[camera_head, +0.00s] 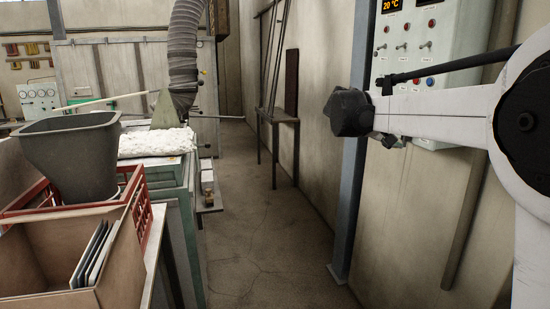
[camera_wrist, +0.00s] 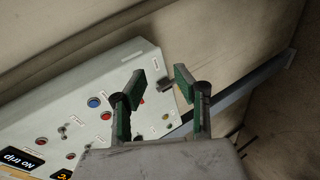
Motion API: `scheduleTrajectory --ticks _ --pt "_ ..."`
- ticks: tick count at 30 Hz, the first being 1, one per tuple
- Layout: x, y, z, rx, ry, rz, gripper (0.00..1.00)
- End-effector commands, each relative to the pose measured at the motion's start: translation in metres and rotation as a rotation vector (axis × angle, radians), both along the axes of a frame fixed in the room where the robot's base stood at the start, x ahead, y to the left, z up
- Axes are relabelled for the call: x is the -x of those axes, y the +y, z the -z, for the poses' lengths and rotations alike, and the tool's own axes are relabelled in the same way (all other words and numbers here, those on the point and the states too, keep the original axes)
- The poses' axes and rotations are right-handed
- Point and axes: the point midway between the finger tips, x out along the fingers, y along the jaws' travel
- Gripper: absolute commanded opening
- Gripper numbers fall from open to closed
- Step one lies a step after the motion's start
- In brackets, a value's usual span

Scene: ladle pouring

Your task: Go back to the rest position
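My gripper (camera_wrist: 162,84) shows in the wrist view with its two green-padded fingers apart and nothing between them. It is open. Behind the fingers are a pale control panel (camera_wrist: 115,72) with coloured buttons and the bare wall. In the head view my white arm reaches in from the right and ends in a dark part in front of the wall. The gripper's fingers cannot be made out there. The same control panel (camera_head: 432,50), with a lit 20 °C display, hangs on the wall behind the arm. I cannot make out a ladle in either view.
At the left stand a dark grey tapered vessel (camera_head: 70,155), a red crate (camera_head: 140,200), and a brown box (camera_head: 120,262) holding thin plates. A bench with white material (camera_head: 158,142) lies beyond. A blue-grey post (camera_head: 352,200) stands near the arm. The middle floor (camera_head: 265,215) is clear.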

Motion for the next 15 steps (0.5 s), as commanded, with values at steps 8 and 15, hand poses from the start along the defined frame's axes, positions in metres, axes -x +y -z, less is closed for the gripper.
scheduleTrajectory --ticks 8,15 --pt "0.089 0.018 0.035 -0.229 -0.02 -0.042 0.29" --pt "0.166 0.042 0.074 -0.426 -0.05 -0.073 0.29"
